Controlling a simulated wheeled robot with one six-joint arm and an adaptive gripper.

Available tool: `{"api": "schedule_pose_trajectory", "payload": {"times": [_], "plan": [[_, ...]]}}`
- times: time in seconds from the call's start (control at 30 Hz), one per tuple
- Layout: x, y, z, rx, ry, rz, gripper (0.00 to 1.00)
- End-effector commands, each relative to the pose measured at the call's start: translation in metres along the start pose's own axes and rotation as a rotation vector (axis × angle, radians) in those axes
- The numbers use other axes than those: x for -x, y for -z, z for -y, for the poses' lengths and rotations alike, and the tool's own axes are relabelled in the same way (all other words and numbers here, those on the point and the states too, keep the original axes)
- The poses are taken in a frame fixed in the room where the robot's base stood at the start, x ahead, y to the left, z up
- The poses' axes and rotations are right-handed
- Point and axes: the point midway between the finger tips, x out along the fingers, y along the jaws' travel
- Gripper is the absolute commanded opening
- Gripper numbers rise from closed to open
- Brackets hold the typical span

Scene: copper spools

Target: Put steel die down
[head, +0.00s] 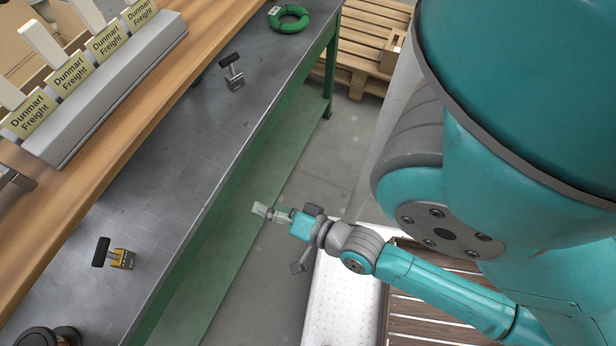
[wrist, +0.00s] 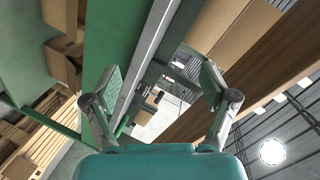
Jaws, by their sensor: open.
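The steel die (head: 235,83), a grey metal block with a black handle, rests on the grey metal bench top (head: 165,170) towards the back in the head view. My gripper (head: 268,212) is open, out past the bench's right edge and well apart from the die. In the wrist view my gripper (wrist: 162,90) has its two fingers spread with nothing held between them. I cannot make out the die in the wrist view.
A brass-coloured die (head: 123,259) with a black handle sits nearer on the bench. A dark spool (head: 62,338) is partly cut off at bottom left. A green ring (head: 289,19) lies at the far end. Dunmarl Freight cards (head: 70,74) stand in a grey rack. The middle bench top is clear.

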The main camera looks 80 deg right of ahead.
Motion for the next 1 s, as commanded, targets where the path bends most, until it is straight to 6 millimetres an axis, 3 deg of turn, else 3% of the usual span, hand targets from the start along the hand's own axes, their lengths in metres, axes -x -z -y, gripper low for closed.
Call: {"api": "schedule_pose_trajectory", "payload": {"times": [0.03, 0.2, 0.43, 0.6, 0.93, 0.97, 1.0], "plan": [[0.018, -0.008, 0.003, 0.128, 0.009, 0.038, 0.84], [0.068, -0.022, 0.016, 0.581, 0.084, 0.128, 0.84], [0.113, -0.025, 0.032, 1.026, 0.214, 0.192, 0.84], [0.125, -0.026, 0.036, 1.147, 0.258, 0.202, 0.84], [0.125, -0.025, 0.036, 1.155, 0.261, 0.200, 0.84], [0.125, -0.025, 0.036, 1.155, 0.261, 0.200, 0.82], [0.125, -0.025, 0.036, 1.154, 0.260, 0.200, 0.72]]}}
